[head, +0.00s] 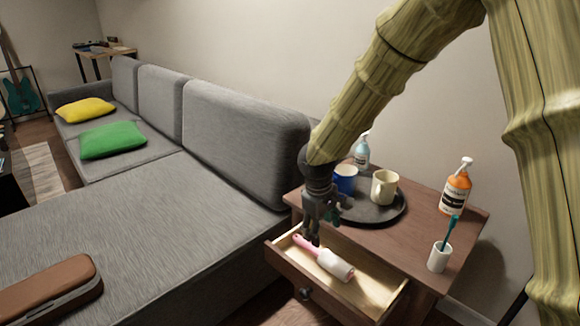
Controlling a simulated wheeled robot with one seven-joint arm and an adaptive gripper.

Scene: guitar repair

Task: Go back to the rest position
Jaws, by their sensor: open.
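My gripper (314,238) points down over the open drawer (378,300) of the wooden side table. It is open, with its fingertips just above or at the pink handle end of a lint roller (330,262). I cannot tell whether they touch it. The lint roller lies in the drawer, its white roll toward the front right. My bamboo-textured arm reaches down from the upper right and hides part of the wall and sofa corner.
The table (420,237) holds a dark round tray (374,214) with a blue mug (345,180) and a cream mug (384,188). A clear pump bottle (362,152), orange bottle (455,192) and toothbrush cup (439,257) stand there too. A grey sofa (150,220) fills the left.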

